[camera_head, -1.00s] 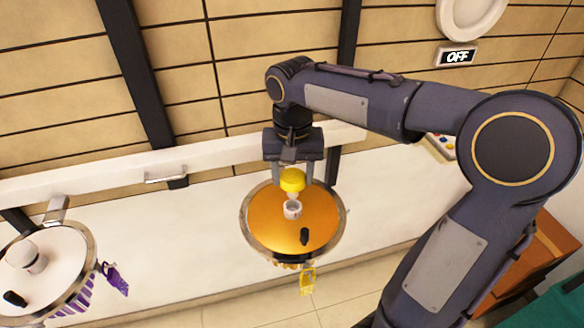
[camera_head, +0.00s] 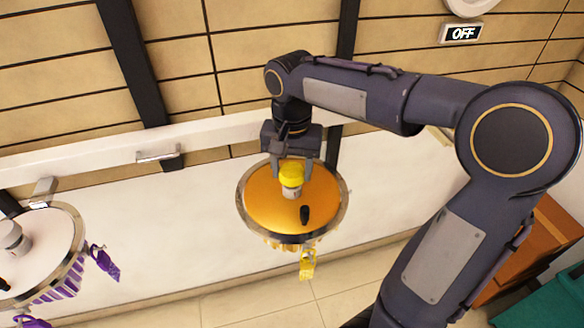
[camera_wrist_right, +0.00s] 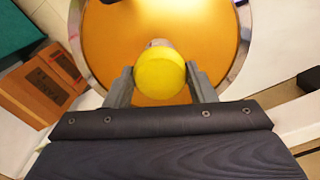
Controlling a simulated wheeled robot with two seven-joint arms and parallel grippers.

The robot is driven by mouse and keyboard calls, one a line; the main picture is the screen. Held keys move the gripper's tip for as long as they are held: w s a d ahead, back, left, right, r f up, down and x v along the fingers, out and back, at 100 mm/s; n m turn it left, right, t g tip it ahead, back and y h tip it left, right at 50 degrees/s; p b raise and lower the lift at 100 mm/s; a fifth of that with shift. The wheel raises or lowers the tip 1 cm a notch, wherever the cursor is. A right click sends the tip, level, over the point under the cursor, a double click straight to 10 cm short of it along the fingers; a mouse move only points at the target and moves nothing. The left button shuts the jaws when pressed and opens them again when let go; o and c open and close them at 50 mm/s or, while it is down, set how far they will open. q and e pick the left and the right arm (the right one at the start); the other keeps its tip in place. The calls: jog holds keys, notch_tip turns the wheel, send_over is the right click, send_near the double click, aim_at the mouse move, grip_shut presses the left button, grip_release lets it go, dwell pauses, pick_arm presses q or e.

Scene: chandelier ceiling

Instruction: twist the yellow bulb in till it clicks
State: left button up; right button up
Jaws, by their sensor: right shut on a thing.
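The yellow bulb (camera_head: 291,172) sits on the pale socket (camera_head: 291,193) of the orange lamp disc (camera_head: 262,208). Its lower end looks to be in the socket's mouth; how deep, I cannot tell. My right gripper (camera_head: 306,172) comes from above and is shut on the bulb. In the right wrist view the bulb (camera_wrist_right: 160,76) is between the two grey fingers (camera_wrist_right: 160,88), over the orange disc (camera_wrist_right: 120,40). My left gripper does not show.
A second lamp (camera_head: 50,250) with a white disc and purple fringe hangs at the left. A yellow tag (camera_head: 307,265) and a black knob (camera_head: 305,214) are on the orange lamp. An OFF sign (camera_head: 461,33) is on the wall. Wooden boxes (camera_wrist_right: 40,85) stand beyond the disc.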

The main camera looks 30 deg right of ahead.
jog(key=shift+m, duration=1)
jog(key=shift+r+m+p, duration=0.1)
jog(key=shift+m+p, duration=0.2)
jog(key=shift+m, duration=1.5)
jog(key=m, duration=0.5)
jog(key=shift+m+p, duration=0.3)
jog(key=shift+p, duration=0.1)
jog(key=o, duration=1.6)
